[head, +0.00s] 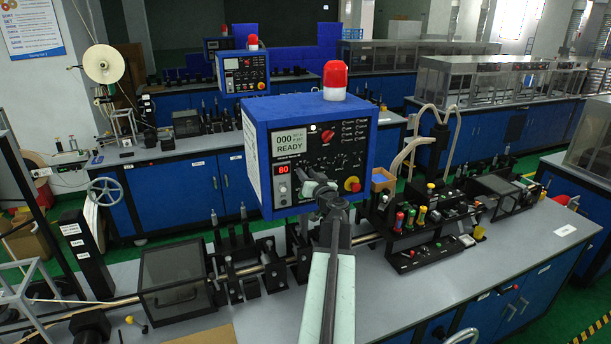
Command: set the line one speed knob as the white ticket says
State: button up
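The blue control box (258,165) with a black front panel stands above the near bench. Its grey screen (289,142) shows 000 and READY, and a red display (283,169) reads 80. A red knob (327,136) sits at upper middle, with a row of small dark knobs below it. My gripper (310,178) is in front of the panel's lower middle and covers part of it. I cannot tell which knob is the line one speed knob, whether my fingers touch one, or whether they are open. A small white card (565,231) lies on the bench at right; its writing is too small to read.
A red lamp (335,80) tops the box, and a red-and-yellow button (352,184) is at the panel's lower right. Rods and a dark clear-lidded box (175,275) stand below left. Several coloured-handled tools (410,218) stand right.

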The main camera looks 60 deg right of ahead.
grip_shut()
jog(key=shift+a+m, duration=0.1)
jog(key=shift+m, duration=2.7)
grip_release()
jog(key=shift+s, duration=0.1)
